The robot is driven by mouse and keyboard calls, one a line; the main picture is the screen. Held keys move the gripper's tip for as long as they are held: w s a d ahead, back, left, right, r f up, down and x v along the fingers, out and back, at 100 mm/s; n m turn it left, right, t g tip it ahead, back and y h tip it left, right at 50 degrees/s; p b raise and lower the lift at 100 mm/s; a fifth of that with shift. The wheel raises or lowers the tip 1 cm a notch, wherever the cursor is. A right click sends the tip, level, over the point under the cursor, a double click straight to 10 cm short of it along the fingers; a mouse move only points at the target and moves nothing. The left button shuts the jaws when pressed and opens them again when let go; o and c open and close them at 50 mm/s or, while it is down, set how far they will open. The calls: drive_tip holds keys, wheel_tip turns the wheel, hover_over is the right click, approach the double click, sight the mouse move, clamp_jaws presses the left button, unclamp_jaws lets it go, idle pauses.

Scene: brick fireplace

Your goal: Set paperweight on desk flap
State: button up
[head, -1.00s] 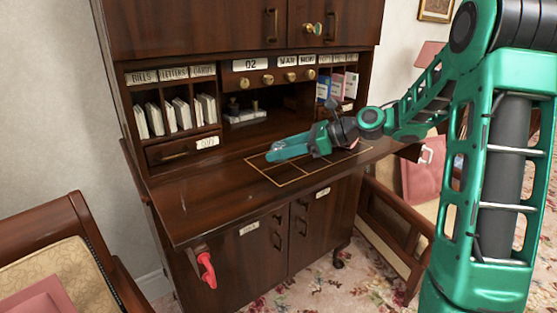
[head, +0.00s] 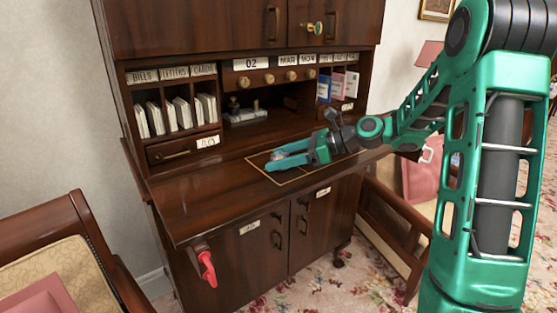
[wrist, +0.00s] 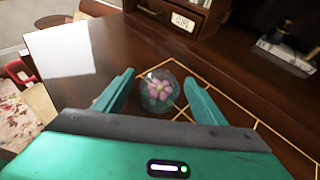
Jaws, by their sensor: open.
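The paperweight (wrist: 158,92) is a clear glass ball with a pink flower inside. In the wrist view it is on the dark wooden desk flap (wrist: 110,50), near a corner of a thin gold inlaid outline, between my gripper's spread fingers. My gripper (head: 276,160) is low over the flap in the head view, with its fingers pointing left; it also shows in the wrist view (wrist: 160,98). The fingers are open, with a gap visible on each side of the ball. In the head view the paperweight is a small pinkish spot, mostly hidden by the fingers.
Behind the flap (head: 200,208) are pigeonholes with envelopes (head: 180,112), a stamp set (head: 245,114) and a small labelled drawer (head: 180,150). A red handle (head: 207,268) hangs below the front edge. Chairs stand either side. The flap's left half is clear.

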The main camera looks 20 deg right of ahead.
drive_tip(key=v, duration=1.2)
drive_tip(key=shift+d, duration=0.1)
